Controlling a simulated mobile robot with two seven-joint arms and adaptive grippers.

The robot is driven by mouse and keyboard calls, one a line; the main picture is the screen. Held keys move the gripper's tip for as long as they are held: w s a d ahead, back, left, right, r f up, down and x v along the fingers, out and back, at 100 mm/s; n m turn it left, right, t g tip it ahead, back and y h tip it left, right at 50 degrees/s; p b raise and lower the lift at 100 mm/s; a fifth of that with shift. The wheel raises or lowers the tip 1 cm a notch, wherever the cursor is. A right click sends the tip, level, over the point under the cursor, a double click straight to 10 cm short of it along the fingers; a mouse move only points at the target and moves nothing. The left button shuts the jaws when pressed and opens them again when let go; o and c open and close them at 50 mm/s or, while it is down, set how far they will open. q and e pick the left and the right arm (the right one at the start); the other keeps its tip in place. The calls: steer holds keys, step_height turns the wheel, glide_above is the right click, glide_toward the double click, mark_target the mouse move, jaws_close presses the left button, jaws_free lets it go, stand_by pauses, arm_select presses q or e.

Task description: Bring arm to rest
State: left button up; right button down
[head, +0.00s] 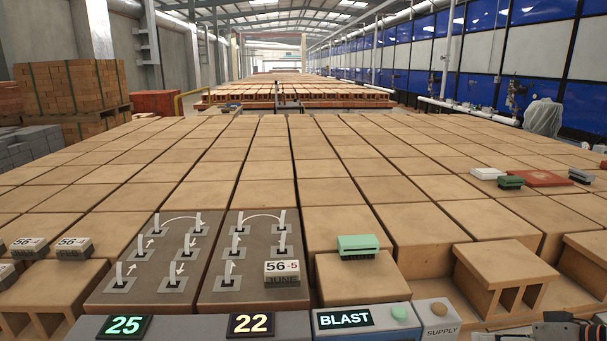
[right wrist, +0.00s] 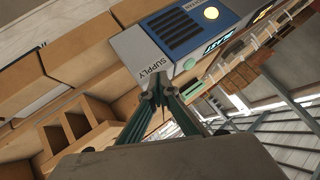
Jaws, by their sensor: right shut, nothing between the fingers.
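My right gripper (head: 562,328) shows at the bottom right corner of the head view, partly cut off by the frame edge. It is to the right of the grey supply box (head: 437,318) and in front of the hollow bricks. In the right wrist view my right gripper (right wrist: 160,90) has its fingers together with nothing between them. The supply box (right wrist: 150,62) shows behind its fingertips there; I cannot tell the gap. My left gripper is not in view.
A hollow brick (head: 510,268) stands near the right arm. A green block (head: 358,246) lies on a brick left of it. The blast panel (head: 362,318) and number displays (head: 190,326) line the front edge.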

steer(key=s+f+n+t+h, duration=0.1)
steer(key=s+f, duration=0.2)
steer(key=f, duration=0.6)
steer(key=s+f+n+t, duration=0.1)
steer(key=s+f, duration=0.3)
steer(key=f, duration=0.5)
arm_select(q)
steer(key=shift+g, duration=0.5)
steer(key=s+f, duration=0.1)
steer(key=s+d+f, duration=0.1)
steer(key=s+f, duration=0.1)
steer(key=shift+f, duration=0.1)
arm_select(e)
steer(key=s+a+f+n+h, duration=0.1)
steer(key=s+a+f, duration=0.3)
steer(key=a+f, duration=0.2)
steer(key=s+a+f+n+h, duration=0.1)
steer(key=s+a+f, duration=0.4)
steer(key=a, duration=0.4)
steer(key=shift+f+h, duration=0.3)
steer(key=shift+f, duration=0.25)
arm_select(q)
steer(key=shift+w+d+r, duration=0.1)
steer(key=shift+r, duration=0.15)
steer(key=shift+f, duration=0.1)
